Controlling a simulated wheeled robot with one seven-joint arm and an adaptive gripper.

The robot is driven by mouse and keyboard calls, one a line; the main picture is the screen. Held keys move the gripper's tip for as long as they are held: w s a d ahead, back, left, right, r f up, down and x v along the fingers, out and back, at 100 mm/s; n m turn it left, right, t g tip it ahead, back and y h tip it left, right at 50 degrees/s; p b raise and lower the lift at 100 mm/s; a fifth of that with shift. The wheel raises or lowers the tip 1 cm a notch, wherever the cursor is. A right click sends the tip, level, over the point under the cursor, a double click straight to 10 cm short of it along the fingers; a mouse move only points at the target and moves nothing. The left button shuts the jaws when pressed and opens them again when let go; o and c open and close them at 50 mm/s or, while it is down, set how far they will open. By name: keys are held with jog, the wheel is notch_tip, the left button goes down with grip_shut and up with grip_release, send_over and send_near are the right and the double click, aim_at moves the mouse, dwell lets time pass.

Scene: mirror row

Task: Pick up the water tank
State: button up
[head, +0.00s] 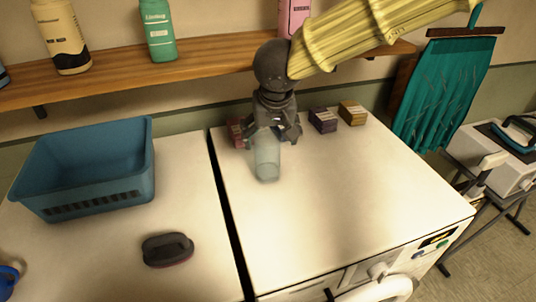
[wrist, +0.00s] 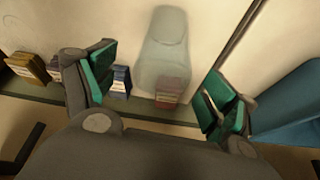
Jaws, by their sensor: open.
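The water tank (head: 266,165) is a translucent pale grey-blue vessel over the white top of the right machine, near its left edge. My gripper (head: 273,135) is above and behind it, with the fingers spread over its upper end. In the wrist view the tank (wrist: 164,48) lies ahead of the gap between the green-padded fingers of my gripper (wrist: 162,88), roughly centred. The fingers are open, and I see no finger pressed on the tank. The gripper hides part of the tank's top in the head view.
Small boxes stand behind: red (head: 237,132), purple (head: 323,120) and yellow (head: 352,113). A blue basket (head: 95,165) and a dark brush (head: 168,249) rest on the left machine. A wooden shelf (head: 110,80) with bottles runs above. The right machine's front top is clear.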

aim_at(267, 143)
jog(key=w+f, duration=0.2)
jog(key=f, duration=0.1)
jog(key=w+f+p, duration=0.1)
jog(key=w+f, duration=0.1)
jog(key=shift+a, duration=0.35)
jog(key=shift+f, duration=0.35)
jog(key=shift+s+a+f, duration=0.1)
jog(key=shift+s+f, duration=0.05)
jog(key=shift+s, duration=0.8)
jog(key=shift+w+f, duration=0.4)
jog(key=shift+w, duration=0.45)
jog(key=shift+c, duration=1)
jog(key=c, duration=0.3)
jog(key=shift+s+r, duration=0.15)
jog(key=shift+s, duration=0.05)
jog(key=c, duration=0.4)
jog(key=shift+s+r, duration=0.2)
jog(key=shift+s, duration=0.05)
jog(key=shift+c, duration=0.9)
jog(key=shift+w+f, duration=0.2)
jog(key=shift+w, duration=0.1)
jog(key=shift+s+r, duration=0.1)
jog(key=shift+s, duration=0.05)
